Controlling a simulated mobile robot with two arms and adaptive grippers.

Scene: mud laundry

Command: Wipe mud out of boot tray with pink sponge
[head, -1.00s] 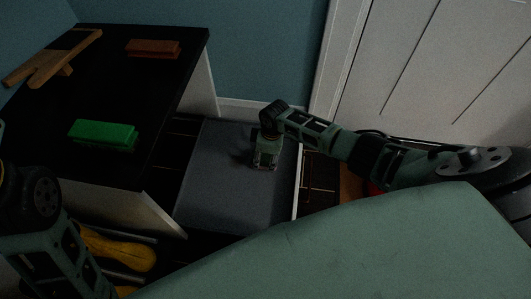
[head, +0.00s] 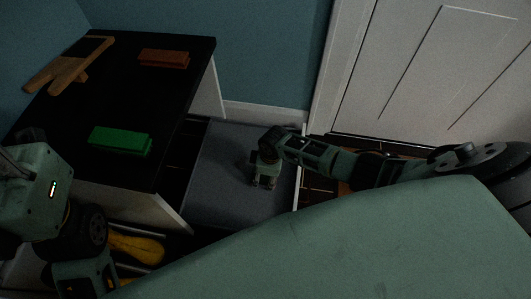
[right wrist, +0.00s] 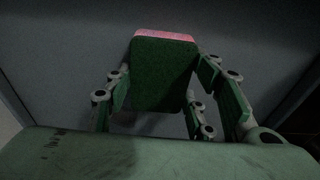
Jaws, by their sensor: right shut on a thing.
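The boot tray (head: 222,190) is a flat grey-blue tray on the floor, between the black-topped bench and the white door. My right gripper (head: 264,182) points down inside the tray, toward its right side. In the right wrist view the gripper (right wrist: 155,105) is shut on the sponge (right wrist: 163,37), which has a pink layer and a dark green face. The sponge is hidden by the gripper in the head view. I cannot clearly make out mud in the dim light. Links of my left arm show at the left edge, but its fingers do not.
The bench (head: 85,90) carries a green brush or block (head: 120,140), a brown one (head: 163,57) and a wooden boot jack (head: 68,66). Yellow objects (head: 135,247) lie below it. The white door (head: 440,75) stands behind my right arm.

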